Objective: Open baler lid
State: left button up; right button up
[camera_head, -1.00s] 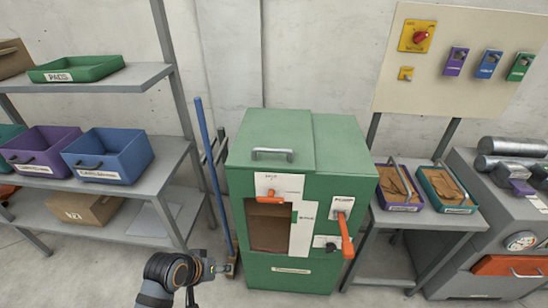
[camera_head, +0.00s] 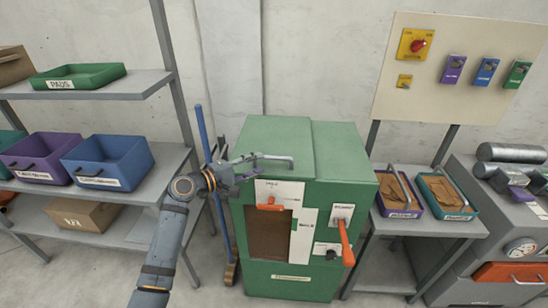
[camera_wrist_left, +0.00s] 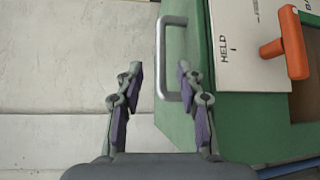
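The green baler (camera_head: 340,188) stands in the middle of the head view. Its green lid (camera_head: 270,137) lies flat on top, with a grey bar handle (camera_head: 275,160) near the front edge. In the left wrist view the handle (camera_wrist_left: 161,60) shows ahead of the fingertips, running between their lines. My left gripper (camera_head: 252,166) is at the left end of the handle, and its two fingers stand apart with nothing between them in the left wrist view (camera_wrist_left: 155,75). Whether a finger touches the handle I cannot tell. My right gripper is not in view.
An orange lever (camera_head: 270,206) and a longer orange lever (camera_head: 346,243) stick out of the baler's front. A blue pole (camera_head: 213,180) leans left of the baler. A shelf with bins (camera_head: 108,162) stands at left. A side table with trays (camera_head: 447,196) stands at right.

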aim_at(271, 159)
pick_arm(q)
jog(key=p+x, duration=0.1)
jog(key=x, duration=0.7)
jog(key=shift+f, duration=0.1)
jog(key=shift+c, duration=0.2)
grip_shut()
